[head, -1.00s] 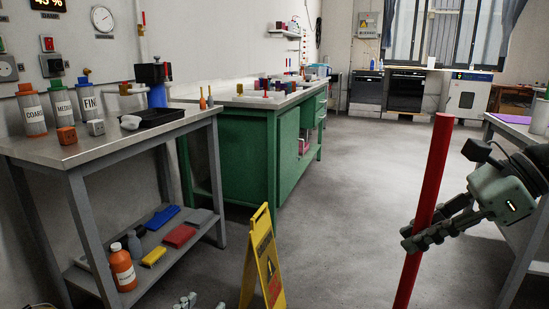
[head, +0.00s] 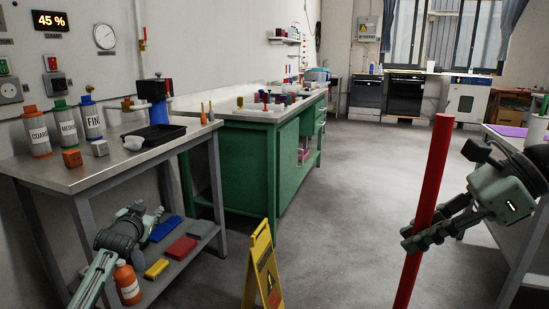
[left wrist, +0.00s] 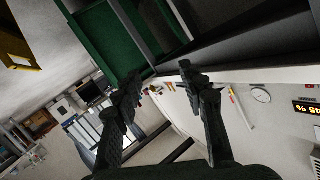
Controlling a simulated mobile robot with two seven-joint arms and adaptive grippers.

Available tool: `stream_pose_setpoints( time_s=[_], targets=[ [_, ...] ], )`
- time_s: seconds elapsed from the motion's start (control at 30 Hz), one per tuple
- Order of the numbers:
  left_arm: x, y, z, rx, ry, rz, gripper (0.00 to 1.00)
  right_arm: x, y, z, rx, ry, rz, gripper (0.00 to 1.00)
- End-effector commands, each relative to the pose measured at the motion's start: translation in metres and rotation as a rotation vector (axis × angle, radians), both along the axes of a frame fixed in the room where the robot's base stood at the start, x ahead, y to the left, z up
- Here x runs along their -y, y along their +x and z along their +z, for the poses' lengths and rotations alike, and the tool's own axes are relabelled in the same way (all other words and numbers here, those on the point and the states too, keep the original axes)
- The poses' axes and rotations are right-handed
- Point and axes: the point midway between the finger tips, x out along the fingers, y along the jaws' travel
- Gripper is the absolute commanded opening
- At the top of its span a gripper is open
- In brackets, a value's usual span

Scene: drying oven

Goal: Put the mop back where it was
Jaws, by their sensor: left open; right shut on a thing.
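The mop shows only as a red pole (head: 429,190), nearly upright and leaning slightly, at the right of the head view. Its lower end runs out of the bottom of the picture, so the mop head is hidden. My right gripper (head: 420,240) is shut around the pole, below its top end. My left gripper (head: 150,214) is open and empty, in front of the lower shelf of the left bench. In the left wrist view its two fingers (left wrist: 165,84) stand apart with nothing between them.
The grey bench (head: 75,178) stands left, with an orange bottle (head: 127,284) on its lower shelf near my left arm. A yellow floor sign (head: 262,268) stands front centre. A green cabinet (head: 240,170) is behind. Grey floor (head: 350,200) is clear between the sign and pole.

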Motion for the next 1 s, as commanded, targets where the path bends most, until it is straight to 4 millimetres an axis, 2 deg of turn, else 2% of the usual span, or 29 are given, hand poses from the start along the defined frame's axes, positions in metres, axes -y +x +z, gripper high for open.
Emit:
stream_pose_setpoints(
  time_s=[0.27,0.67,1.0],
  targets=[
    [-0.025,0.017,0.023,0.004,0.002,0.038,0.41,0.0,0.0,0.009,0.005,0.003,-0.001,0.0],
    [-0.039,-0.002,-0.021,-0.186,-0.016,0.113,0.41,-0.021,0.003,-0.04,-0.002,-0.009,-0.052,0.0],
    [-0.055,-0.043,-0.072,-0.455,-0.041,0.221,0.41,-0.041,0.002,-0.093,0.0,-0.002,-0.173,0.0]
  ],
)
